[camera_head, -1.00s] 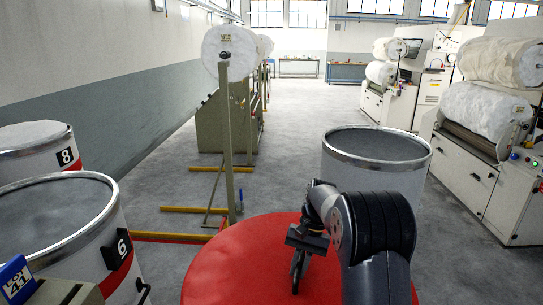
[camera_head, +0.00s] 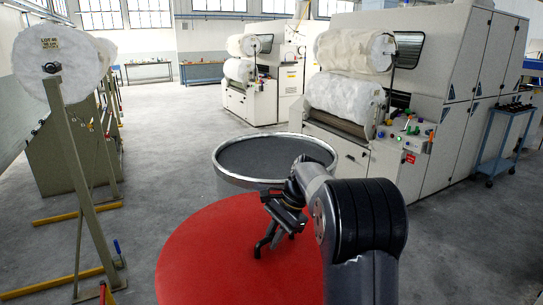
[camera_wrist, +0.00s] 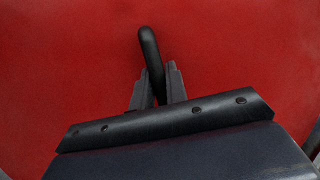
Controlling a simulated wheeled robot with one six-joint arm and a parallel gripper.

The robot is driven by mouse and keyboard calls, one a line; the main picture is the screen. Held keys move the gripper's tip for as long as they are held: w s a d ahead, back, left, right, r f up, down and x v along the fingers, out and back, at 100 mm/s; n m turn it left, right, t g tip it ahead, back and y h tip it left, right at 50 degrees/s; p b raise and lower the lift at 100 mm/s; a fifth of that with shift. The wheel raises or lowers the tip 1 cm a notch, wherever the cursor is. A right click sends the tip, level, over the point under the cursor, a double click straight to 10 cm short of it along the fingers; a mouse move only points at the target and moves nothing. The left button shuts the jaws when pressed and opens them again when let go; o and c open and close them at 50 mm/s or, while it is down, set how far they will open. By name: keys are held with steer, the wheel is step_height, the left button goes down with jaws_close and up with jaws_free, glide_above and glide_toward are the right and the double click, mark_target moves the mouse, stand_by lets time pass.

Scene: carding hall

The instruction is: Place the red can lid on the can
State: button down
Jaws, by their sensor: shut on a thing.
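The red lid (camera_head: 200,255) is a large flat disc in the lower middle of the head view, and it fills most of the wrist view (camera_wrist: 70,60). My gripper (camera_head: 268,245) is over the lid, and in the wrist view its fingers (camera_wrist: 157,88) are shut on the lid's dark bar handle (camera_wrist: 149,45). An open metal can (camera_head: 225,185) with a bright rim stands just beyond the lid. The lid's far edge overlaps the can's lower front in the picture. My arm hides part of the can's right side and the lid's right side.
White carding machines (camera_head: 455,90) with fibre rolls stand at the right, beside a blue trolley (camera_head: 503,140). A post stand (camera_head: 75,160) with a roll and yellow floor bars (camera_head: 75,215) is at the left. The grey floor between them is clear.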

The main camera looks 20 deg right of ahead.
steer(key=d+r+m+t, duration=0.1)
steer(key=r+m, duration=0.1)
steer(key=w+d+r+m+t+h, duration=0.1)
steer(key=r+m, duration=0.1)
steer(key=m, duration=0.1)
steer(key=w+d+r+m+t, duration=0.1)
steer(key=r+m, duration=0.1)
steer(key=shift+d+r+m, duration=0.15)
steer(key=shift+d+m, duration=0.05)
steer(key=shift+m, duration=0.2)
steer(key=w+d+r+m+t+h, duration=0.1)
steer(key=w+d+r+m+h, duration=0.1)
steer(key=d+r+m+h, duration=0.3)
step_height(320, 180, up, 3)
steer(key=m, duration=0.6)
steer(key=shift+w+r+m+t, duration=0.2)
steer(key=shift+w+m+t, duration=0.1)
steer(key=shift+w+m, duration=0.1)
